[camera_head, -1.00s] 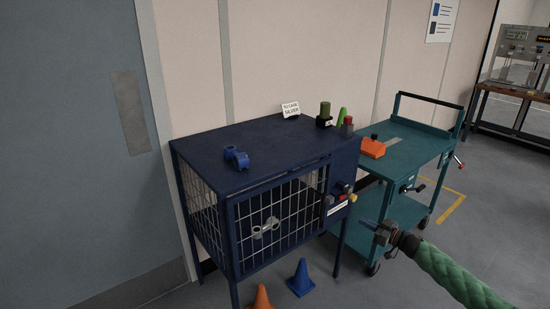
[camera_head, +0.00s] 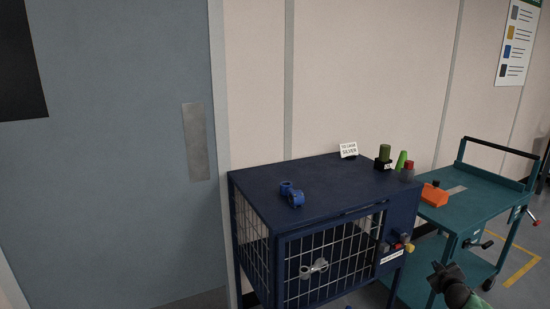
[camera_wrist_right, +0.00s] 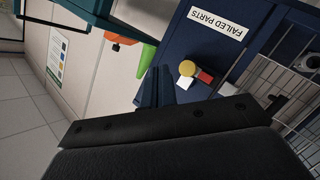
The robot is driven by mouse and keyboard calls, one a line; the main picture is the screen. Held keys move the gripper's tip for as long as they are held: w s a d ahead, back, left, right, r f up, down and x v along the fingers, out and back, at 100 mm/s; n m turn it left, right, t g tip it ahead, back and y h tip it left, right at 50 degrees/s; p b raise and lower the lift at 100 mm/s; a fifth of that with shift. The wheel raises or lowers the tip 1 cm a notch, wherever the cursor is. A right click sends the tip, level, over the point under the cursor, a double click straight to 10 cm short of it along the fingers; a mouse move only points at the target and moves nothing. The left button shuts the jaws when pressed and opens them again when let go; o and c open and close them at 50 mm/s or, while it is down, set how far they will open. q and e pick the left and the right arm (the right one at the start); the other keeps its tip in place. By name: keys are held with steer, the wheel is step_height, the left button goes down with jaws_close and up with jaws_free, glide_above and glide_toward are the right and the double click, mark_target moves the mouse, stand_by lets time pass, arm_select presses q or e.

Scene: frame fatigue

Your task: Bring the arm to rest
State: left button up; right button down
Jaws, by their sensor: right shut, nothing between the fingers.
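My right gripper (camera_head: 446,275) shows at the bottom right of the head view, in front of the teal cart and right of the blue cage cabinet. It is shut and empty. Its green-sleeved arm is mostly cut off by the lower edge. In the right wrist view the gripper's closed fingers (camera_wrist_right: 157,88) point toward the cabinet front with the "FAILED PARTS" label, apart from what I can tell. My left gripper is in neither view.
The blue cage cabinet (camera_head: 262,184) bears a blue clamp-like part (camera_head: 292,194), a small sign (camera_head: 348,150) and several coloured items. A silver part (camera_head: 313,268) shows at its mesh. A teal cart (camera_head: 478,203) with an orange block (camera_head: 434,195) stands right. A grey door (camera_head: 110,160) is left.

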steer(key=s+a+f+g+p, duration=0.15)
steer(key=s+a+g, duration=0.25)
steer(key=s+a, duration=0.75)
steer(key=s+a+f+g, duration=0.2)
steer(key=s+a+g, duration=0.2)
steer(key=s+a, duration=0.8)
steer(key=s+a+r+m+g+y+p, duration=0.1)
steer(key=s+a+m+g+y+p, duration=0.2)
steer(key=s+a, duration=1.55)
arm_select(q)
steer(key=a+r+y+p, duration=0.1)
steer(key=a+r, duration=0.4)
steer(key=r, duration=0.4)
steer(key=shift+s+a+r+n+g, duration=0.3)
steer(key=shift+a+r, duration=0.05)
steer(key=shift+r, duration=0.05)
arm_select(e)
steer(key=s+a+f+g+y, duration=0.1)
steer(key=s+a+f+y, duration=0.1)
steer(key=s+a, duration=0.4)
steer(key=s+f, duration=0.1)
steer(key=s, duration=0.3)
steer(key=shift+s+a+f+g+y, duration=0.15)
steer(key=shift+a+f+g+y, duration=0.15)
steer(key=shift+g, duration=0.1)
steer(key=shift+d, duration=0.1)
